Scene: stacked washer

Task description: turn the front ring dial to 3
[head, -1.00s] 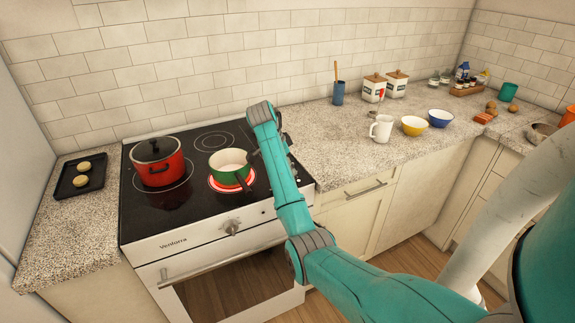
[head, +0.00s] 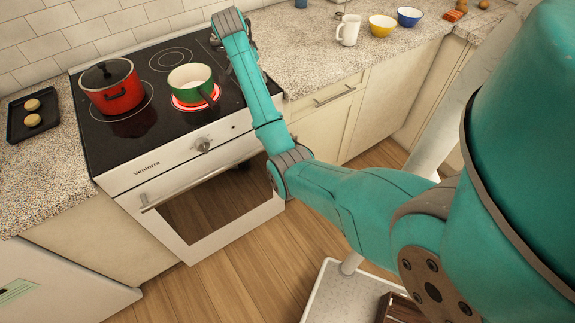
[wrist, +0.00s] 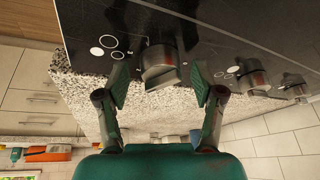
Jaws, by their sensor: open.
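The front ring dial (wrist: 160,66) is a grey metal knob on the black cooktop, in the upper middle of the wrist view. White circle marks lie to its left. My gripper (wrist: 159,85) is open, with one green-padded finger on each side of this dial and a gap to both. Whether the fingertips reach its depth I cannot tell. The dial's setting cannot be read. In the head view, my arm reaches over the cooktop's right edge and hides the fingers and this dial.
More dials (wrist: 253,82) stand in a row to the right in the wrist view. A green pot (head: 192,82) sits on a red ring (head: 186,103), close to my arm. A red pot (head: 110,87) stands farther left. A speckled counter (head: 300,52) borders the cooktop.

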